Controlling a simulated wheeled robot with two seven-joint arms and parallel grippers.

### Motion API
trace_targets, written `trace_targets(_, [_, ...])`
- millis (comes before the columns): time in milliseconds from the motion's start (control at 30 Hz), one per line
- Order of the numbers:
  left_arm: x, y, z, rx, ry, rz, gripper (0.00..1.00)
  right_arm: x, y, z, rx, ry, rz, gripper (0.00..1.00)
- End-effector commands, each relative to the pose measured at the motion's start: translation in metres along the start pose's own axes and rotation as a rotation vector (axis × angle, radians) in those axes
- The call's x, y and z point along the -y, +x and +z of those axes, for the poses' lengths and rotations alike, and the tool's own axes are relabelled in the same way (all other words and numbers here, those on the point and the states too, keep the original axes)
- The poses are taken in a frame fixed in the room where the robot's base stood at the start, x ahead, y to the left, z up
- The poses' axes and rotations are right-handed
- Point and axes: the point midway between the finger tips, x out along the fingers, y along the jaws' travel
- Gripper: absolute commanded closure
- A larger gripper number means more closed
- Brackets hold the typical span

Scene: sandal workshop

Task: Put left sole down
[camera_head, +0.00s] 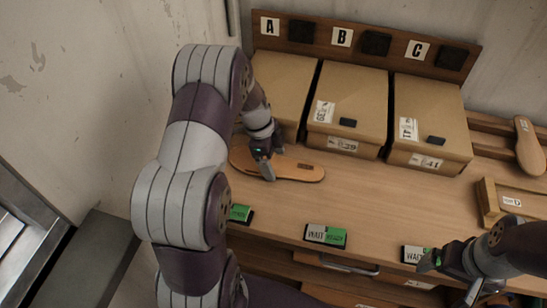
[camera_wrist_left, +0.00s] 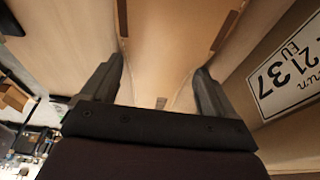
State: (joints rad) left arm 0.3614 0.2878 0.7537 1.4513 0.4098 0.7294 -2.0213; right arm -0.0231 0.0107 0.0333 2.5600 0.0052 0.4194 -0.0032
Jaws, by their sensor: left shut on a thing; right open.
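The left sole (camera_head: 302,172), tan with a small dark mark, is at the table in front of box A, lying roughly flat. My left gripper (camera_head: 266,166) is shut on it near its middle; whether the sole touches the table I cannot tell. In the left wrist view, the fingers of my left gripper (camera_wrist_left: 162,90) stand on either side of a tan surface. My right gripper (camera_head: 452,278) is open and empty at the lower right, beside the front edge of the table.
Three lidded cardboard boxes, A (camera_head: 282,85), B (camera_head: 345,105) and C (camera_head: 430,122), stand behind the sole. Another sole (camera_head: 528,146) lies on a rack at right. Mid-table is clear.

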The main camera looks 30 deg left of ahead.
Motion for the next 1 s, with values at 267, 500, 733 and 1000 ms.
trace_targets(267, [-0.001, 0.002, 0.000, 0.000, -0.001, 0.002, 0.00, 0.000, 0.002, 0.000, 0.000, 0.000, 0.000, 0.00])
trace_targets(500, [-0.001, 0.002, 0.000, -0.001, -0.001, 0.003, 0.00, 0.000, 0.002, 0.000, 0.000, 0.000, 0.000, 0.00])
trace_targets(733, [0.000, -0.010, 0.000, -0.001, -0.001, -0.002, 0.00, 0.000, 0.001, 0.000, 0.000, 0.000, 0.000, 0.00])
trace_targets(1000, [0.001, -0.078, 0.000, 0.001, -0.001, -0.005, 0.00, 0.000, 0.012, 0.002, 0.001, 0.000, 0.000, 0.00])
